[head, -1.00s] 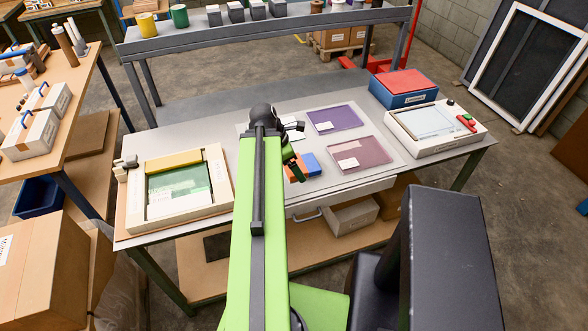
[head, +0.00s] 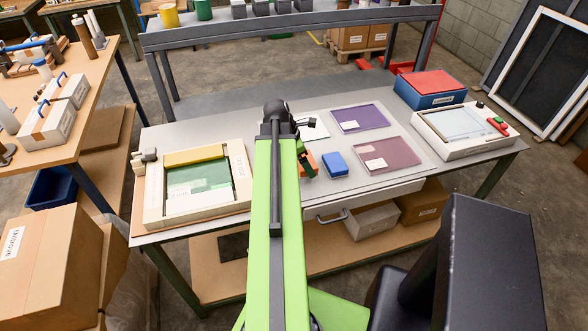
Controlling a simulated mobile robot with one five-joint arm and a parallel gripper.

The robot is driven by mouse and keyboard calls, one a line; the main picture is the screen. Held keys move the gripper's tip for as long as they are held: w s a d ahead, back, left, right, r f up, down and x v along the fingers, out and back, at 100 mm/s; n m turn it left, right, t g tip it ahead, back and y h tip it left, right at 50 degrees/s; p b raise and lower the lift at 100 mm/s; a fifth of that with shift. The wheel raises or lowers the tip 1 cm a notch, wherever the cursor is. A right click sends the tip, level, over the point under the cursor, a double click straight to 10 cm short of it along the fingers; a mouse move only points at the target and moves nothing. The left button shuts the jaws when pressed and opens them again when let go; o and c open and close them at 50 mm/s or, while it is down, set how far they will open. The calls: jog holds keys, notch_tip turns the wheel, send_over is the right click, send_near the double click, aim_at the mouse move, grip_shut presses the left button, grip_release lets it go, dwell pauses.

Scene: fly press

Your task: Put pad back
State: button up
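My gripper (head: 308,168) is at the end of my green arm, over the middle of the grey table (head: 310,198). A small orange pad (head: 314,160) shows right at its fingers, partly hidden behind them. The gripper appears shut on this pad, though the fingertips are small and dark. A blue block (head: 335,164) of similar size lies on the table just to the right, with a gap between it and the orange pad.
Two purple sheets (head: 360,118) lie on a pale mat to the right. A framed screen (head: 198,184) lies left. A blue box with a red top (head: 430,84) and a white light box (head: 462,124) stand right. A shelf (head: 290,34) runs behind.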

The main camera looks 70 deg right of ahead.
jog(key=shift+w+d+f, duration=0.15)
jog(key=shift+d, duration=0.05)
notch_tip(320, 180, down, 4)
jog(key=b, duration=0.4)
jog(key=shift+f, duration=0.15)
jog(key=shift+w+a+r, duration=0.1)
jog(key=shift+r, duration=0.15)
jog(key=shift+f, duration=0.25)
jog(key=o, duration=1.2)
jog(key=shift+c, duration=0.2)
jog(key=shift+r, duration=0.1)
